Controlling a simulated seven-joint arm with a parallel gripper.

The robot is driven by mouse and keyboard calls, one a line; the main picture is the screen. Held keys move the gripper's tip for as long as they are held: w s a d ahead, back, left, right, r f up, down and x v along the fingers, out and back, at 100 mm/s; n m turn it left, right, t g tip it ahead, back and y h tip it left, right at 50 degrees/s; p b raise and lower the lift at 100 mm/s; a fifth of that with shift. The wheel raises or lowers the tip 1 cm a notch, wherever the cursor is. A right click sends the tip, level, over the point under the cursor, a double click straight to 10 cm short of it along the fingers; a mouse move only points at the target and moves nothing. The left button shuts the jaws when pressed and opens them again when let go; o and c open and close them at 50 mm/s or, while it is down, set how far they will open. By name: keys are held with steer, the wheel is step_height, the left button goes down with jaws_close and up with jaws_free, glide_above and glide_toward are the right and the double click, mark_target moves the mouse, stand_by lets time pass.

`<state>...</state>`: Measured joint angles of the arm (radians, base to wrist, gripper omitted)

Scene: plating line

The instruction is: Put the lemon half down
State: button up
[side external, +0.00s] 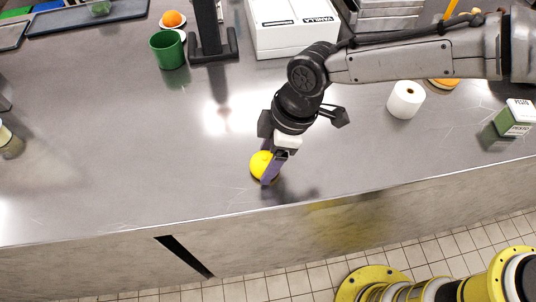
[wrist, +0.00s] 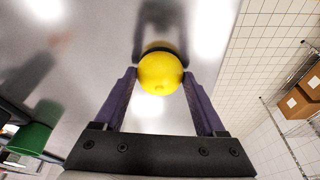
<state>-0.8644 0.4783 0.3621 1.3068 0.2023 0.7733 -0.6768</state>
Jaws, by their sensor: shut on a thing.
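The lemon half (side external: 261,164) is a yellow rounded piece low over the grey metal counter (side external: 130,130), near its front edge. My gripper (side external: 268,172) points down with its purple fingers on either side of the lemon half. In the wrist view the lemon half (wrist: 160,74) sits between the fingertips of my gripper (wrist: 161,78), which is shut on it. A dark shadow or reflection lies just beyond it. I cannot tell whether its underside touches the counter.
A green cup (side external: 168,50), an orange (side external: 172,19) on a white dish, and a white box (side external: 290,28) stand at the back. A paper roll (side external: 405,99) and a green-white box (side external: 515,118) stand to the right. The counter left of my gripper is clear.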

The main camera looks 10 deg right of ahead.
steer(key=shift+f, duration=0.2)
steer(key=o, duration=1.3)
steer(key=shift+f, duration=0.1)
steer(key=shift+o, duration=0.2)
steer(key=v, duration=1.2)
steer(key=shift+r, duration=0.25)
